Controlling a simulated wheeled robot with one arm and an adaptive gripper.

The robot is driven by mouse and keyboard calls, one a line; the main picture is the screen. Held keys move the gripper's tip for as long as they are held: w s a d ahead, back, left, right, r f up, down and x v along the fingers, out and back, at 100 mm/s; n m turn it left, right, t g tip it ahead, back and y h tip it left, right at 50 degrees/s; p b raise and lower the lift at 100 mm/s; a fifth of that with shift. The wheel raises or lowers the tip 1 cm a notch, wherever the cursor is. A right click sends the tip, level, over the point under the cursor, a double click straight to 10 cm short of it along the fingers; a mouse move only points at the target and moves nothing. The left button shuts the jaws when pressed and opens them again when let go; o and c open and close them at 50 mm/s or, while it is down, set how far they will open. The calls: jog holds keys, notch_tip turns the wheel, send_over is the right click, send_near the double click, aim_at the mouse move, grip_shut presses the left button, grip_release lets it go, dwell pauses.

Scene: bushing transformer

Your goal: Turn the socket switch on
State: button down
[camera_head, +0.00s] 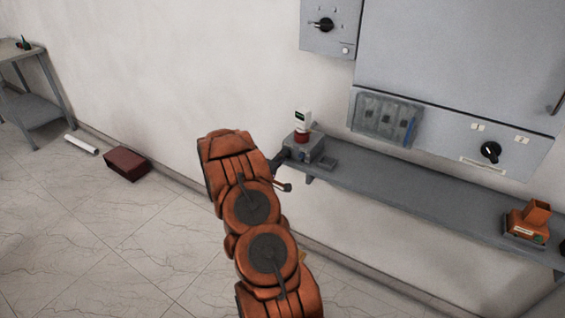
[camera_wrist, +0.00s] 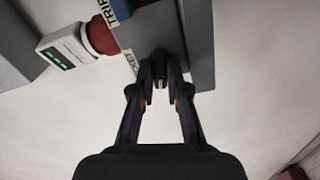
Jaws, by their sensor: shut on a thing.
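The socket box (camera_head: 307,147) is a grey unit on the wall shelf, with a red plug (camera_head: 302,138) and a white device (camera_head: 303,121) on top. In the wrist view, the box's grey face (camera_wrist: 200,45) carries partly visible lettering, the red plug (camera_wrist: 101,36) and the white device with green lights (camera_wrist: 66,50). A small dark switch (camera_wrist: 159,56) sits on this face. My gripper (camera_wrist: 160,82) is shut on the switch, its fingertips on either side. In the head view my gripper (camera_head: 281,160) reaches the box's left side; the switch is hidden there.
The grey shelf (camera_head: 400,188) runs along the wall under a large grey cabinet (camera_head: 460,60). An orange device (camera_head: 528,222) stands at its right end. A dark red box (camera_head: 126,164) and a white roll (camera_head: 81,144) lie on the floor at left.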

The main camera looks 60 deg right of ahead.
jog(key=shift+f+m+b, duration=0.1)
jog(key=shift+m+b, duration=6.55)
jog(key=shift+m, duration=0.85)
jog(key=c, duration=1.4)
grip_release()
jog(key=shift+c, duration=0.2)
jog(key=a, duration=1.2)
jog(key=shift+s, duration=0.25)
